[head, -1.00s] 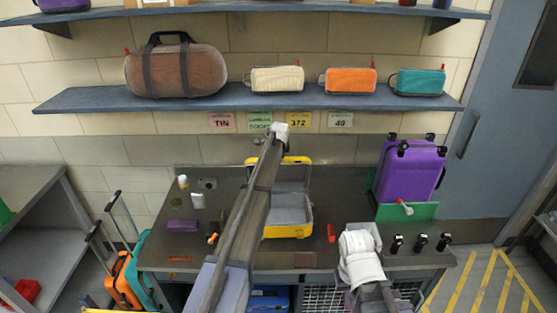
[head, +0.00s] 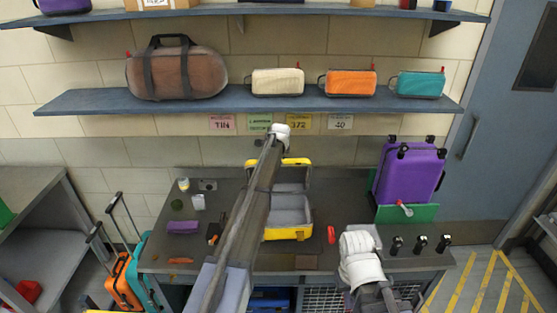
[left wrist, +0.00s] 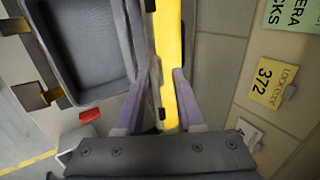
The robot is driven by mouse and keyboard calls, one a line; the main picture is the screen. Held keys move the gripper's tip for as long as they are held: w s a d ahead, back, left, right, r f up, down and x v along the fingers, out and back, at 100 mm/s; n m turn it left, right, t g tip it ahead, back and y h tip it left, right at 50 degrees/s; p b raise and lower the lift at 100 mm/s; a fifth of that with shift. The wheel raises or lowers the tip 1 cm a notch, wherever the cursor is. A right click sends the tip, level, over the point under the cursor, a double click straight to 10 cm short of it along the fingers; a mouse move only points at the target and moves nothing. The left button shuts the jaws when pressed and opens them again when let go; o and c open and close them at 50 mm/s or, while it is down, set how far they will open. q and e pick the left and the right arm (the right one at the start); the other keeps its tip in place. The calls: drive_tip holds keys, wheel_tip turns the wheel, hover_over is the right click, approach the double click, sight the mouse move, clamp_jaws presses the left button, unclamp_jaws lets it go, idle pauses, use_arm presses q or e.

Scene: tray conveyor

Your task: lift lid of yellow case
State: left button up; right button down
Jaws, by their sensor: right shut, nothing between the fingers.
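The yellow case (head: 288,233) stands open on the dark bench, its grey inside showing. Its yellow lid (head: 296,161) stands up at the back, partly hidden by my left arm. In the left wrist view the yellow lid edge (left wrist: 168,50) runs between the two fingers of my left gripper (left wrist: 161,76). The fingers are apart, one on each side of it; I cannot tell whether they touch it. The grey case tray (left wrist: 85,55) is left of them. My right gripper (head: 364,236) is shut and empty over the bench's front right, apart from the case.
A purple suitcase (head: 408,172) stands at the back right. A red item (head: 331,234) lies right of the case. Small items, including a purple box (head: 183,227), lie to the left. A shelf (head: 80,102) with bags runs above the bench.

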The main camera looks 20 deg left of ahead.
use_arm(q)
drive_tip(key=p+v, duration=0.5)
drive_tip(key=v, duration=0.2)
